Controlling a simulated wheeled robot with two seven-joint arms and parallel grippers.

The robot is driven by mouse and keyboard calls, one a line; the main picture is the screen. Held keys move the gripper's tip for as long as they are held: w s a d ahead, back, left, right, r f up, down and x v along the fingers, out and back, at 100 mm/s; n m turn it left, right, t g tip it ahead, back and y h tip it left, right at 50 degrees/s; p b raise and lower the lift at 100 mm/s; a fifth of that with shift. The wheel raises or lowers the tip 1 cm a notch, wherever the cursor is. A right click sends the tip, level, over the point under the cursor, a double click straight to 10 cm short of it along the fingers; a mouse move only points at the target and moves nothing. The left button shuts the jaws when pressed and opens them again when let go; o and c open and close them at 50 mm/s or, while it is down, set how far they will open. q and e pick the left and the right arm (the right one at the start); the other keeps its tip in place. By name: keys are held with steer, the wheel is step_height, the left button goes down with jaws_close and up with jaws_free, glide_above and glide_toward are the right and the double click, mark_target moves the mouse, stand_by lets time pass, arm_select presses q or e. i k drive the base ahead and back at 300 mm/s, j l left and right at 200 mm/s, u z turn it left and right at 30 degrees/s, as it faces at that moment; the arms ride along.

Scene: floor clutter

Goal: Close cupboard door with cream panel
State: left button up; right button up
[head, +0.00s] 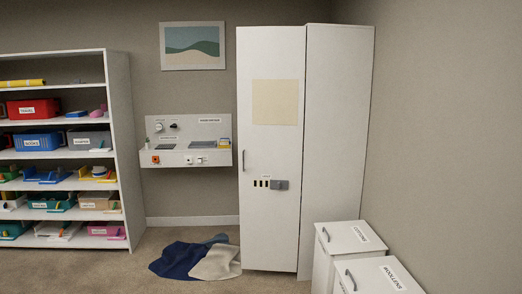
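A tall white cupboard (338,130) stands in the back right corner. Its door (270,215) carries a square cream panel (275,102) in its upper half. A slim dark handle (243,160) sits near the door's left edge. A small grey block (281,184) and a row of dark and yellow marks sit lower on the door. The door's face and the white surface to its right meet at a vertical edge. I cannot tell how far the door stands ajar. Neither of my grippers is in view.
Blue and cream cloths (190,260) lie on the carpet left of the door's foot. Two low white cabinets (345,240) stand at front right. A shelf unit (118,150) with bins is at left. A wall panel (185,159) hangs between. Carpet at front centre is clear.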

mark_target(271, 61)
steer(key=i+z, duration=0.1)
steer(key=i, duration=3.25)
steer(key=i+u, duration=0.2)
steer(key=i, duration=0.45)
steer(key=i+l+u, duration=0.15)
steer(key=i, duration=0.45)
steer(key=l, duration=0.1)
